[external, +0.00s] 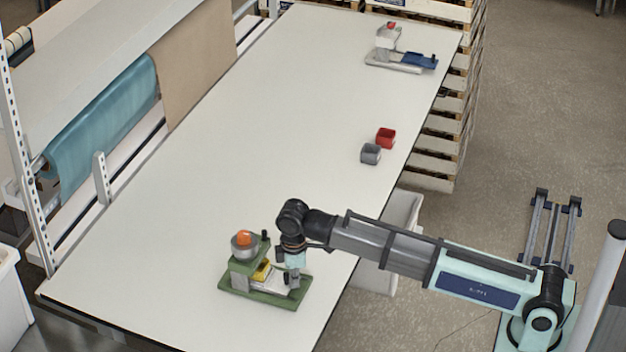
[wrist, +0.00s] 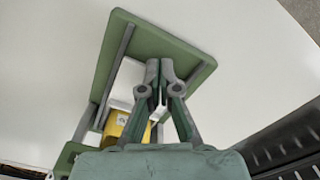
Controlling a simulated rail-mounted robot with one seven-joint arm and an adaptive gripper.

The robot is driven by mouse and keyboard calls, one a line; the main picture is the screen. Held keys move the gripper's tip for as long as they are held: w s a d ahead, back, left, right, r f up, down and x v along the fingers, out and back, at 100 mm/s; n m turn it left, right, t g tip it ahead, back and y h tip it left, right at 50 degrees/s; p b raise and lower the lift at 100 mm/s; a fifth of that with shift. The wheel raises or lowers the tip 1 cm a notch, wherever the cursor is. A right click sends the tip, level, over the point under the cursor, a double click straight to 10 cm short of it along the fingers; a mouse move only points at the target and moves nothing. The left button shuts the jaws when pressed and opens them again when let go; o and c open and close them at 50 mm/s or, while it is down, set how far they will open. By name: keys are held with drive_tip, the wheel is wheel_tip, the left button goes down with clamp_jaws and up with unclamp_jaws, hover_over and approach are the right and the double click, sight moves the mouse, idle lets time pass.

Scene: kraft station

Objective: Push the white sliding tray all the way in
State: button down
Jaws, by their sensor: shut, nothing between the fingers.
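A green-based station (external: 262,296) stands at the near end of the table. Its white sliding tray (wrist: 127,80) lies between two grey rails on the green base in the wrist view, partly hidden by my fingers. A yellow block (wrist: 117,124) sits at the tray, towards the station's raised part. In the external view the tray is a pale patch (external: 258,283) beside the yellow block. My gripper (wrist: 160,70) is shut and empty, pointing down over the tray's outer end. It also shows in the external view (external: 292,286). I cannot tell whether the fingers touch the tray.
An orange object (external: 243,238) sits in a grey bowl on top of the station. A red container (external: 385,138) and a grey container (external: 370,154) stand farther up the table. A similar station with a blue part (external: 418,60) is at the far end.

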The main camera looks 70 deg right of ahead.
drive_tip(key=shift+w, duration=0.1)
idle(0.3)
drive_tip(key=shift+w, duration=0.4)
drive_tip(key=shift+s+p, duration=0.3)
drive_tip(key=shift+s, duration=0.1)
idle(0.5)
wheel_tip(320, 180, up, 7)
drive_tip(key=p, duration=0.4)
drive_tip(key=shift+p, duration=0.3)
idle(0.4)
